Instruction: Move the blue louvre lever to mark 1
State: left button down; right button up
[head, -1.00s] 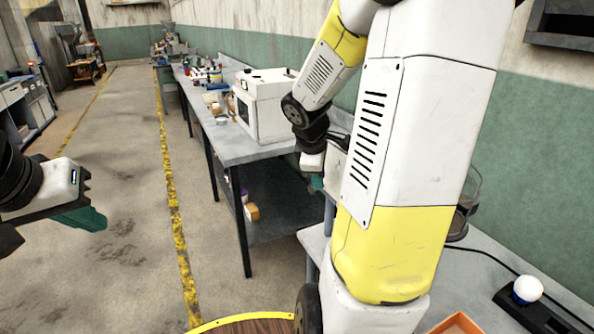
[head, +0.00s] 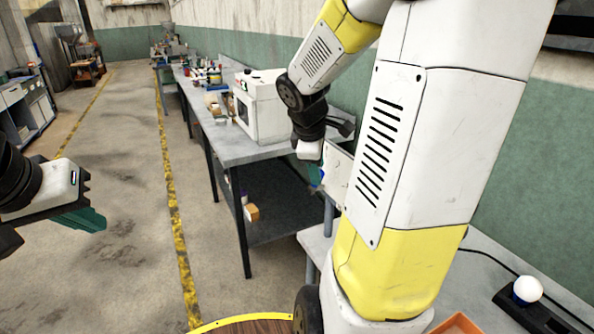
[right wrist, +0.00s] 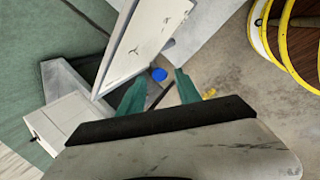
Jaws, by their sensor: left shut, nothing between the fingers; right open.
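The blue lever knob (right wrist: 159,74) shows in the right wrist view at the edge of a white panel (right wrist: 143,40) with small dark marks too small to read. The panel (head: 338,172) also shows in the head view, partly behind my right arm, with a small blue spot (head: 322,175) at its left edge. My right gripper (right wrist: 158,84) is open; the knob appears in the gap between its teal fingertips, and I cannot tell whether they touch it. My left gripper (head: 88,219) is shut and empty, over the floor at the left.
A white box-shaped appliance (head: 262,106) stands on a long grey bench (head: 233,152). A white bulb (head: 526,289) on a black base and an orange tray (head: 459,324) are at the lower right. A round wooden top with a yellow rim (head: 225,321) is at the bottom. The aisle floor is clear.

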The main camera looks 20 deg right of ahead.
jog(key=shift+v, duration=1.8)
jog(key=s+a+r+m+t+y, duration=0.2)
jog(key=s+a+r+m+y, duration=0.2)
jog(key=s+a+m, duration=0.6)
jog(key=s+a+y, duration=0.1)
jog(key=s+a, duration=0.1)
jog(key=a, duration=0.2)
jog(key=shift+s+a+t+y, duration=0.15)
jog(key=shift+a+t+y, duration=0.15)
jog(key=shift+a, duration=0.05)
jog(key=shift+r, duration=0.1)
